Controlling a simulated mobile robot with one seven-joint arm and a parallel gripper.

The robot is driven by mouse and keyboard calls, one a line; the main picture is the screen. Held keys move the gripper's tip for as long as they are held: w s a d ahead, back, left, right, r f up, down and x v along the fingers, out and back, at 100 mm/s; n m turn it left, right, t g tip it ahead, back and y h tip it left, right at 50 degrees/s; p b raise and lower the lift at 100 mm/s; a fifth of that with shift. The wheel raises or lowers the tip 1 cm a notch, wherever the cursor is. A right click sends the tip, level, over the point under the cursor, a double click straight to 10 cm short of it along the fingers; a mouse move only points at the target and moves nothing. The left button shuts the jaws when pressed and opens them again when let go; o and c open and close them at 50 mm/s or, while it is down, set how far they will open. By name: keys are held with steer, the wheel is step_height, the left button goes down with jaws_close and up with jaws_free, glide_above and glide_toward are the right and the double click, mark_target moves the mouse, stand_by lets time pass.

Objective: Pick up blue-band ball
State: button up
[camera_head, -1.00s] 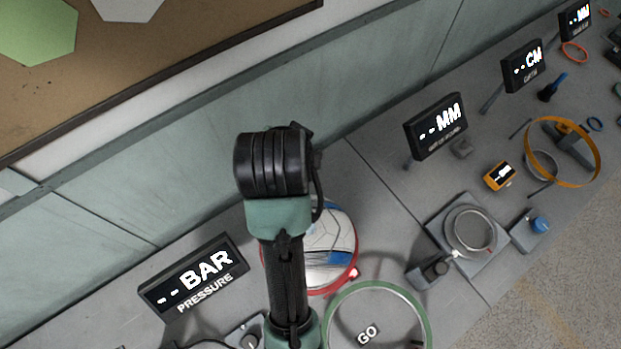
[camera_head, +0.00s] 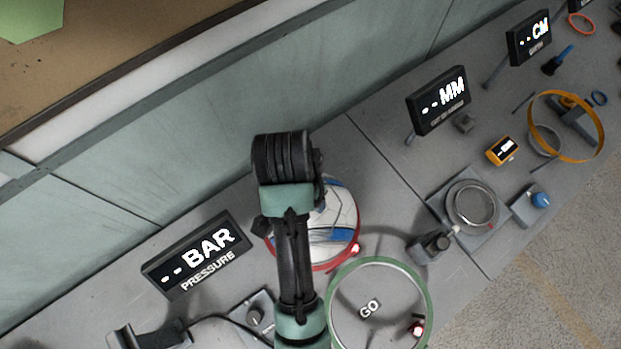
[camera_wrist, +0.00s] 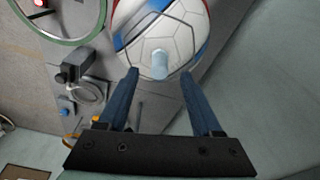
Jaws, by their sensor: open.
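The ball (camera_head: 344,208) is white with blue and red patches. It sits in a red ring (camera_head: 318,268) on the bench, partly hidden behind my arm in the head view. In the wrist view the ball (camera_wrist: 185,22) fills the top middle, just beyond my open gripper (camera_wrist: 160,76). The two blue fingers stand apart, with their tips near the ball's lower edge; contact cannot be told. A pale blue cylinder (camera_wrist: 160,65) shows between the fingertips, in front of the ball. My fingers are hidden in the head view.
A green ring (camera_head: 429,300) around a GO label stands right of the ball. The BAR pressure display (camera_head: 197,255) is to the left, and an MM display (camera_head: 438,100) is farther back. A wall panel (camera_head: 215,130) rises behind the bench.

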steer(key=shift+w+d+f+p, duration=0.15)
steer(key=shift+f+p, duration=0.15)
steer(key=shift+f, duration=0.6)
steer(key=shift+w+d+f+p, duration=0.15)
steer(key=shift+f+p, duration=0.1)
steer(key=shift+f, duration=0.65)
steer(key=shift+w+d+f+p, duration=0.15)
steer(key=shift+f+p, duration=0.15)
steer(key=shift+f, duration=0.6)
steer(key=shift+c, duration=0.2)
jaws_close()
steer(key=shift+r, duration=0.1)
